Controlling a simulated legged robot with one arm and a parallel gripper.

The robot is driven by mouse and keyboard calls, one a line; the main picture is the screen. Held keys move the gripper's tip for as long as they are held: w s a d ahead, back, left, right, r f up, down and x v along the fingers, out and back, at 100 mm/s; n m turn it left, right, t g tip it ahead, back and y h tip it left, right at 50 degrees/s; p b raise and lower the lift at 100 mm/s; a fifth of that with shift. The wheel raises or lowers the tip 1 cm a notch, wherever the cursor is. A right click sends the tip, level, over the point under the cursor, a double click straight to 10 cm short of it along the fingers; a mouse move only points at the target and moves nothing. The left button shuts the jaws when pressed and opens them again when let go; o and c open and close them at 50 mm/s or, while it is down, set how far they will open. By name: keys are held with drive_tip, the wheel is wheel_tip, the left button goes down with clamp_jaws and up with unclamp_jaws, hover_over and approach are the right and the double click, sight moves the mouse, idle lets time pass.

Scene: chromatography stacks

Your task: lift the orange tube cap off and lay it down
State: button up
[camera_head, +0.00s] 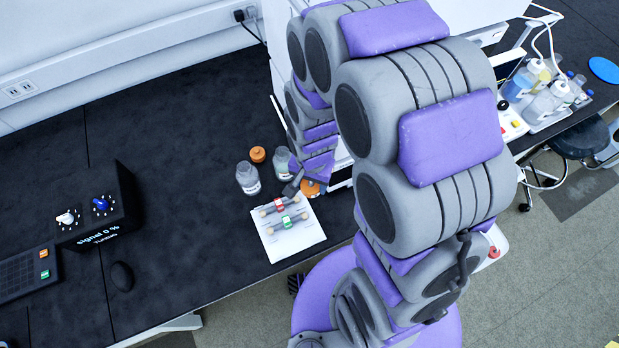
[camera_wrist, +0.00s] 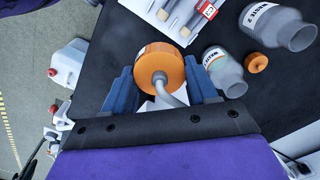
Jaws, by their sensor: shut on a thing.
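The orange tube cap (camera_wrist: 160,66), with a grey tube coming out of its top, is between the two blue fingers of my gripper (camera_wrist: 164,82) in the wrist view. The fingers are shut on its sides. A pale labelled edge shows just beyond the cap, but most of what lies under it is hidden. In the head view the orange cap (camera_head: 310,188) shows partly behind my gripper (camera_head: 298,184), at the right edge of a white sheet.
Two clear bottles without caps, one (camera_head: 248,180) left and one (camera_head: 282,158) behind, stand near my gripper. A loose orange cap (camera_head: 257,154) lies beside them. The white sheet (camera_head: 291,243) holds columns with red and green clips.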

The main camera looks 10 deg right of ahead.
drive_tip(key=shift+r+p, duration=0.6)
drive_tip(key=shift+r, duration=0.85)
